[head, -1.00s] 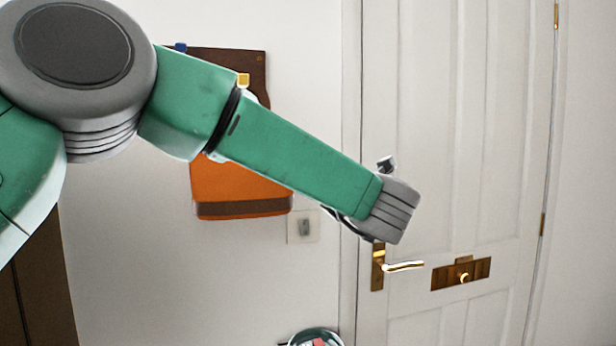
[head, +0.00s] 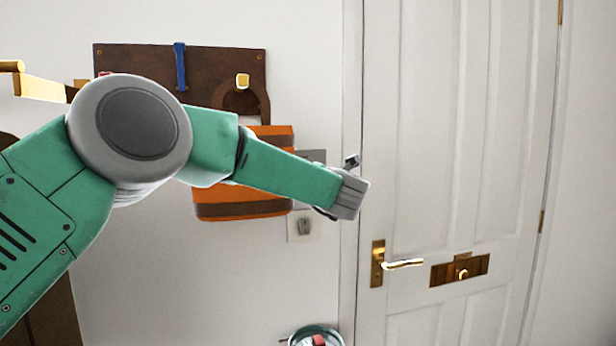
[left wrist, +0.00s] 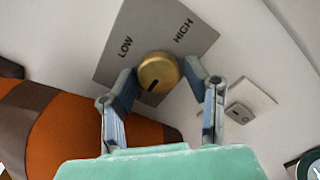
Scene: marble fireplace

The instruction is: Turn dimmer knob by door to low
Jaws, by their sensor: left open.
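The dimmer is a grey plate (left wrist: 115,45) marked LOW on the left and HIGH on the right, with a round brass knob (left wrist: 158,69) below the words in the left wrist view. A dark mark on the knob's face lies toward its lower edge. My left gripper (left wrist: 161,80) is open, one finger on each side of the knob; I cannot tell whether they touch it. My right gripper is not in view.
A white panelled door (head: 415,150) with a brass handle (head: 400,264) stands at right. A light switch (head: 304,227) is below the dimmer. An orange and brown bag (head: 240,206) hangs close on the left, under a brown rack (head: 140,62). A bowl (head: 318,336) sits low.

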